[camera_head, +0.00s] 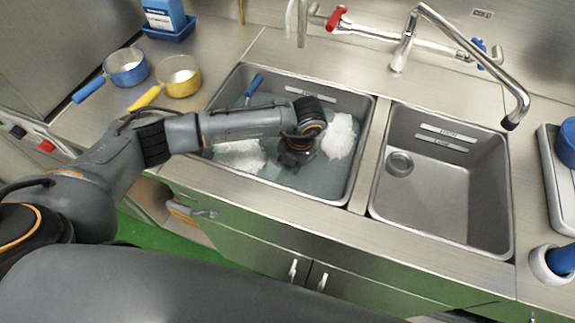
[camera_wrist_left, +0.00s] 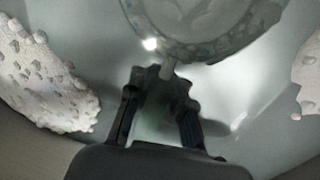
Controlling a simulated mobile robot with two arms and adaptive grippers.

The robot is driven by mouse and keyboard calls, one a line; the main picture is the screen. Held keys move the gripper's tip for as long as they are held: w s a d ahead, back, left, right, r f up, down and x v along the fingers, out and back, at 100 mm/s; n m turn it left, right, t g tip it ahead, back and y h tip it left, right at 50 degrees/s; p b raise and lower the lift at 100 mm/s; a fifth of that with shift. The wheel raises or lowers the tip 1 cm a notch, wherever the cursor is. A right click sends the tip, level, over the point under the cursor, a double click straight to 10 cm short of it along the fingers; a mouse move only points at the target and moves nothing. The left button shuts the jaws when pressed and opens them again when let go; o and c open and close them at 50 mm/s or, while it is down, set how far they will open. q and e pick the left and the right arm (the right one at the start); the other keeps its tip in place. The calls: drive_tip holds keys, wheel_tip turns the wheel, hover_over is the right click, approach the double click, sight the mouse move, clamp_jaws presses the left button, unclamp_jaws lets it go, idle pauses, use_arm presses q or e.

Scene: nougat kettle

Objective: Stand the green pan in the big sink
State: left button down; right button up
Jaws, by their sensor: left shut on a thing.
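My left gripper (camera_head: 291,160) reaches down into the left, larger sink (camera_head: 357,165), which holds cloudy water with white foam. In the left wrist view the gripper (camera_wrist_left: 160,95) is shut on a narrow handle. The handle leads up to a round, dull grey-green pan (camera_wrist_left: 197,25), cut off by the top edge. Its colour is hard to tell in the dim light. In the head view my wrist and gripper hide the pan. I cannot tell whether it touches the sink floor. My right gripper is not in view.
A blue handle (camera_head: 254,85) sticks out of the water at the back left. Foam patches (camera_head: 341,135) float in the sink. The right sink (camera_head: 440,190) is empty under the tap (camera_head: 403,50). Blue (camera_head: 126,67) and yellow (camera_head: 179,75) pans stand on the left counter.

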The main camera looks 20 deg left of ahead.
use_arm(q)
drive_tip(key=shift+f, duration=0.1)
drive_tip(key=c, duration=1.7)
unclamp_jaws()
drive_tip(key=shift+c, duration=0.2)
drive_tip(key=o, duration=0.6)
drive_tip(key=shift+o, duration=0.2)
drive_tip(key=shift+f, duration=0.1)
wheel_tip(320, 180, up, 12)
drive_tip(key=d, duration=0.2)
drive_tip(key=shift+d, duration=0.25)
